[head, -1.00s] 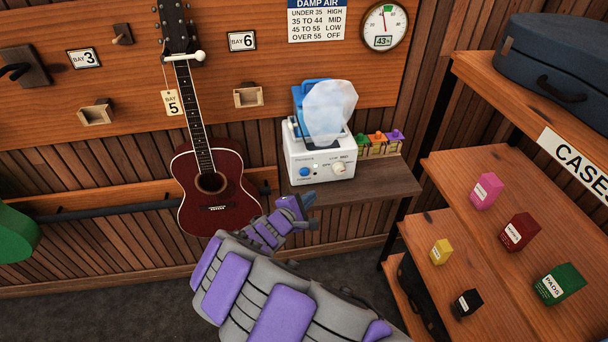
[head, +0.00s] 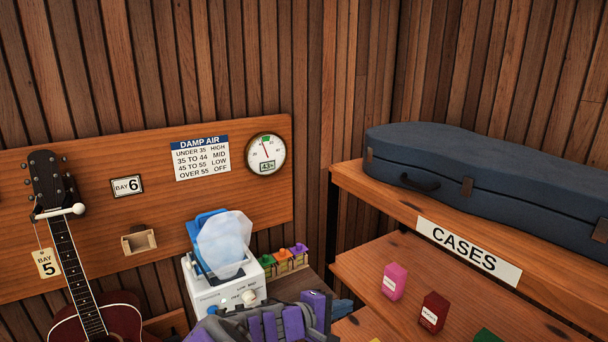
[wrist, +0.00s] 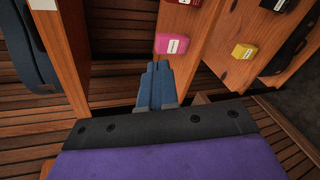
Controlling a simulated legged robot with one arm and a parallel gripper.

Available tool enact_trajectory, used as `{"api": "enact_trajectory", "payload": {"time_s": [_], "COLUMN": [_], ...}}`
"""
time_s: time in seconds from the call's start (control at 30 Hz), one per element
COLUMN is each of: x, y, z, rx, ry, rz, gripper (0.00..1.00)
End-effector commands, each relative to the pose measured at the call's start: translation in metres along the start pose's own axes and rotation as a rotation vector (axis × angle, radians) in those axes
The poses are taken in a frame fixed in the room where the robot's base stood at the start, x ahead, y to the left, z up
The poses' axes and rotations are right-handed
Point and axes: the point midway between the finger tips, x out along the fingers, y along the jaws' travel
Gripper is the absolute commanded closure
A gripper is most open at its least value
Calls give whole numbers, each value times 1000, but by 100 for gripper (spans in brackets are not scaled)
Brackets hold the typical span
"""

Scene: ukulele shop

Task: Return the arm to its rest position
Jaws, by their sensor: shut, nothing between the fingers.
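My arm, grey with purple pads, reaches in from the bottom of the head view. My gripper (head: 341,309) is at its end, just right of the white humidifier (head: 237,288) and close to the shelf unit. In the wrist view my gripper (wrist: 157,84) shows as two blue-grey fingers pressed together, with nothing between them. It points toward the shelf with the pink box (wrist: 172,43). Most of the forearm is below the picture edge.
The case shelf unit (head: 348,262) stands to the right, holding a blue case (head: 500,180), a pink box (head: 394,282) and a dark red box (head: 433,313). A red guitar (head: 75,290) hangs at left. Small colored bottles (head: 284,260) stand beside the humidifier.

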Motion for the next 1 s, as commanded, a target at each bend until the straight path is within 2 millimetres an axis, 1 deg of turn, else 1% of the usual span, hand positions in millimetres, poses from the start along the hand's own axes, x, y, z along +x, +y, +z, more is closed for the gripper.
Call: {"api": "enact_trajectory", "payload": {"time_s": [0.03, 0.07, 0.1, 0.17, 0.2, 0.27, 0.3, 0.37, 0.4, 0.5, 0.57, 0.6, 0.67, 0.77, 0.8, 1.0], "x": [10, 14, 19, 23, 25, 24, 23, 18, 14, -2, -13, -22, -36, -64, -76, -132], "y": [4, 3, 1, -3, -7, -16, -23, -34, -41, -62, -76, -84, -97, -117, -124, -150], "z": [31, 48, 71, 102, 121, 150, 167, 192, 207, 240, 256, 264, 275, 290, 294, 302], "rx": [48, 74, 107, 157, 191, 239, 271, 316, 349, 422, 461, 490, 530, 588, 611, 690], "ry": [-56, -87, -128, -180, -212, -257, -284, -321, -342, -385, -403, -408, -414, -413, -408, -356], "rz": [-51, -85, -130, -198, -246, -320, -371, -445, -498, -629, -708, -761, -841, -973, -1025, -1240], "gripper": [100, 100, 100, 100, 100, 100, 100, 100, 100, 100, 100, 100, 100, 100, 100, 100]}}
